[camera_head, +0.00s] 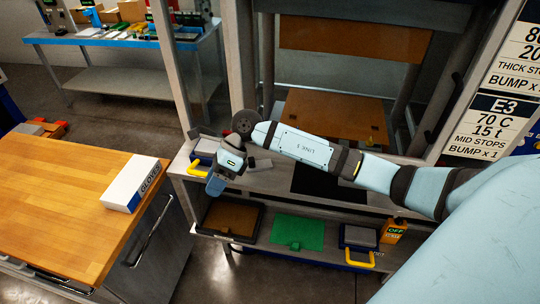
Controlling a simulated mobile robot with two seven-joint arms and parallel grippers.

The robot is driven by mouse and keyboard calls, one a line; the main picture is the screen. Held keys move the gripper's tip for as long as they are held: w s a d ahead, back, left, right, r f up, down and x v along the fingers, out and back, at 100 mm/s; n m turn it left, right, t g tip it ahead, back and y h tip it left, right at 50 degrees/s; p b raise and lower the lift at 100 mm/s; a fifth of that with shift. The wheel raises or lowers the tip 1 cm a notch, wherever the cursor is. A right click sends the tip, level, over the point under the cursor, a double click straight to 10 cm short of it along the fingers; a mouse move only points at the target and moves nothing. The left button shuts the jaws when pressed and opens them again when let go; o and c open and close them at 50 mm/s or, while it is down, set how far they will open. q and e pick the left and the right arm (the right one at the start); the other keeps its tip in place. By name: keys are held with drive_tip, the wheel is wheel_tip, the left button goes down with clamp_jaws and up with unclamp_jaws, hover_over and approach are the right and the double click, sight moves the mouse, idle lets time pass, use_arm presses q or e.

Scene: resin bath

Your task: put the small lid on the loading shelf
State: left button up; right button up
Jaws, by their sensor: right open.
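My right gripper (217,183) hangs over the left end of the upper metal shelf (270,180), open, fingers pointing down. Beside and behind it is a dark blue and grey piece with a yellow handle (196,169), partly hidden by the gripper. I cannot tell whether they touch. A similar grey-topped piece with a yellow handle (359,237) lies at the right of the lower shelf (290,254). I cannot tell for sure which one is the small lid, or which shelf is the loading shelf. My left gripper is out of view.
A black mat (328,189) lies on the upper shelf under my right arm. The lower shelf also holds a brown tray (233,219), a green mat (298,232) and an orange box (393,232). A wooden worktop (70,205) with a glove box (133,184) stands left.

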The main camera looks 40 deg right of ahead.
drive_tip(key=s+a+m+t+y, duration=0.6)
drive_tip(key=a+m+t+y, duration=0.4)
drive_tip(key=m, duration=0.8)
drive_tip(key=s+d+f+m+t+h, duration=0.1)
drive_tip(key=s+d+f+m+h, duration=0.4)
drive_tip(key=m, duration=0.8)
drive_tip(key=s+d+f+m+t+h, duration=0.1)
drive_tip(key=s+d+f+m+h, duration=0.5)
drive_tip(key=s+f+m+h, duration=0.5)
wheel_tip(320, 180, down, 4)
drive_tip(key=m, duration=0.2)
drive_tip(key=shift+s+m, duration=0.15)
drive_tip(key=shift+m, duration=0.25)
drive_tip(key=shift+r, duration=0.1)
